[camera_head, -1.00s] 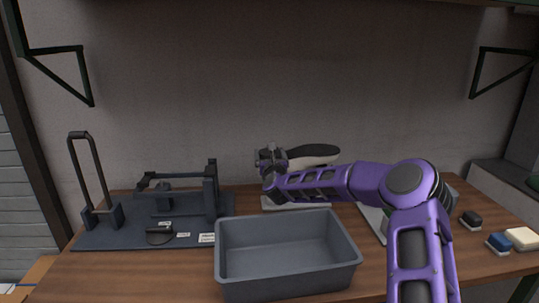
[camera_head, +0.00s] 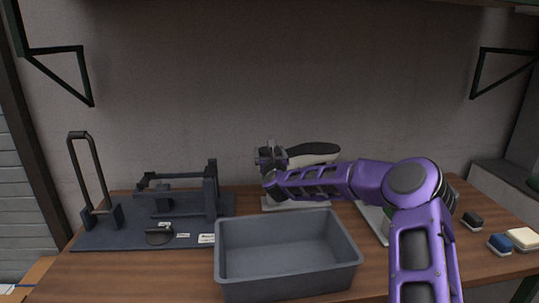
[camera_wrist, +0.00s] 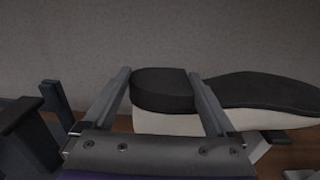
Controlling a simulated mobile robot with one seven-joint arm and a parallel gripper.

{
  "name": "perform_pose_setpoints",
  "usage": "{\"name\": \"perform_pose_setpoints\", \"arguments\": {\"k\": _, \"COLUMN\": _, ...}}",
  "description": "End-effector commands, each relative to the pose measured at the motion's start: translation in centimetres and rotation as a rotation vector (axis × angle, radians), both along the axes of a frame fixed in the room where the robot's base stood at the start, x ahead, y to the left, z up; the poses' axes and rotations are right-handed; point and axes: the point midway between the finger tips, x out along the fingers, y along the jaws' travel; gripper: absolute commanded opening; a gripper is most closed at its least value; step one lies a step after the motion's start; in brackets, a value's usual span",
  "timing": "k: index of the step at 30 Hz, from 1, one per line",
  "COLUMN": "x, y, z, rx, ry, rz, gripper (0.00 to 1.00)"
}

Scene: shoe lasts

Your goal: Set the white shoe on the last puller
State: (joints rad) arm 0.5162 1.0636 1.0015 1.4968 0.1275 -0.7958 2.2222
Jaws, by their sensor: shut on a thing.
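The white shoe (camera_head: 314,160) is upside down, its black sole facing up. In the wrist view the shoe (camera_wrist: 240,120) shows its heel end between my fingers and its toe to the right. My gripper (camera_head: 271,155) is shut on the heel end; the fingers also show in the wrist view (camera_wrist: 158,76). The shoe is above a pale grey plate (camera_head: 296,204); my arm hides much of the space between them. The last puller (camera_head: 211,190) appears to be the dark frame on a blue-grey base at the left, with a tall looped handle (camera_head: 98,175).
An empty grey bin (camera_head: 288,285) stands at the front middle, between the puller and my arm. A light tray (camera_head: 372,219) lies partly behind my arm. Dark, blue and cream blocks (camera_head: 499,243) sit at the right. The wall is close behind.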

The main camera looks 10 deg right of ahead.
Motion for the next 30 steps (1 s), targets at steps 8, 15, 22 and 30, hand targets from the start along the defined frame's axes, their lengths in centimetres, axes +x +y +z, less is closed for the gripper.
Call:
{"name": "perform_pose_setpoints", "arguments": {"k": 8, "x": 0.1, "y": -0.1, "z": 2.0, "rx": -0.006, "ry": -0.012, "rz": -0.003, "gripper": 0.11}}
{"name": "perform_pose_setpoints", "arguments": {"k": 15, "x": 0.1, "y": -0.1, "z": 3.6, "rx": -0.006, "ry": -0.011, "rz": -0.002, "gripper": 0.11}}
{"name": "perform_pose_setpoints", "arguments": {"k": 22, "x": 0.1, "y": -0.1, "z": 5.2, "rx": -0.007, "ry": -0.013, "rz": -0.003, "gripper": 0.11}}
{"name": "perform_pose_setpoints", "arguments": {"k": 30, "x": 0.1, "y": -0.1, "z": 7.0, "rx": -0.007, "ry": -0.011, "rz": -0.002, "gripper": 0.11}}
